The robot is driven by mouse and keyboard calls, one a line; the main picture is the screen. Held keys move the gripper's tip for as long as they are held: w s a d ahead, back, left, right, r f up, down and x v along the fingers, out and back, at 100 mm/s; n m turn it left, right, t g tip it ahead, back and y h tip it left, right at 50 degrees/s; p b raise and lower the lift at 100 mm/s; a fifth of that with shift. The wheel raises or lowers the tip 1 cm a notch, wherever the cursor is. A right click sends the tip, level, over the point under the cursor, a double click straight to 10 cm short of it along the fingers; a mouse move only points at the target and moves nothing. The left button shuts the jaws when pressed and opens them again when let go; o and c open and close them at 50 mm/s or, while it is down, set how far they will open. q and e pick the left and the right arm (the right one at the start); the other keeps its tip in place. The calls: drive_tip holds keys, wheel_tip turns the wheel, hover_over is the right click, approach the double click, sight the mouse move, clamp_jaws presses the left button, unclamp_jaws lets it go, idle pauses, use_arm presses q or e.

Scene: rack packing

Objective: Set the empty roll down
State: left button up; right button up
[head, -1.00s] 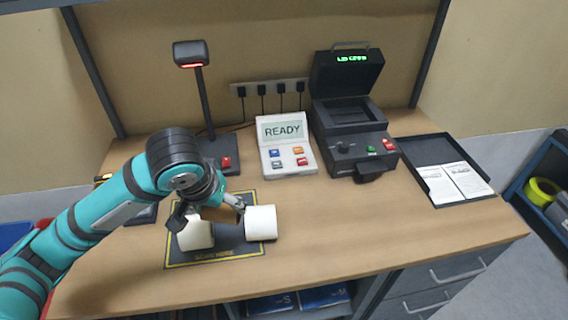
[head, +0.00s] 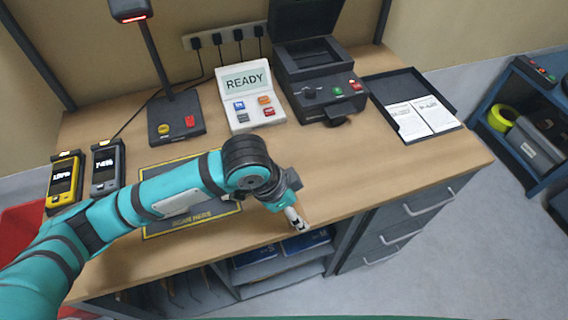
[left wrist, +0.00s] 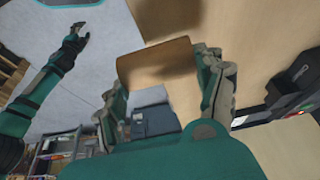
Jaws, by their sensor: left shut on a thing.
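My left gripper (head: 297,222) is over the front edge of the wooden bench in the head view. In the left wrist view my left gripper (left wrist: 165,78) is shut on the empty roll (left wrist: 155,62), a plain brown cardboard tube lying across between its fingers.
The wooden bench (head: 350,180) has bare top right of my arm. The scan mat (head: 190,221) is partly hidden by my arm. A label printer (head: 320,92), READY terminal (head: 247,98), black tray (head: 440,97), scanner stand (head: 176,125) and two handhelds (head: 65,180) stand around.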

use_arm(q)
drive_tip(key=w, duration=0.3)
drive_tip(key=w+p, duration=0.1)
drive_tip(key=w, duration=0.5)
drive_tip(key=shift+w+a+f+p, duration=0.25)
drive_tip(key=shift+w+f+p, duration=0.05)
drive_tip(key=shift+f+p, duration=0.1)
drive_tip(key=shift+w+f, duration=0.1)
drive_tip(key=shift+w, duration=0.1)
wheel_tip(320, 180, down, 3)
drive_tip(key=shift+r+p, duration=0.1)
drive_tip(key=shift+p, duration=0.55)
drive_tip(key=shift+f, duration=0.35)
use_arm(e)
drive_tip(key=r, duration=0.1)
drive_tip(key=s+r, duration=0.1)
drive_tip(key=r, duration=0.1)
drive_tip(key=shift+s+a+r, duration=0.1)
drive_tip(key=shift+s+r, duration=0.05)
use_arm(q)
drive_tip(key=shift+f, duration=0.1)
drive_tip(key=o, duration=0.8)
drive_tip(key=shift+o, duration=0.2)
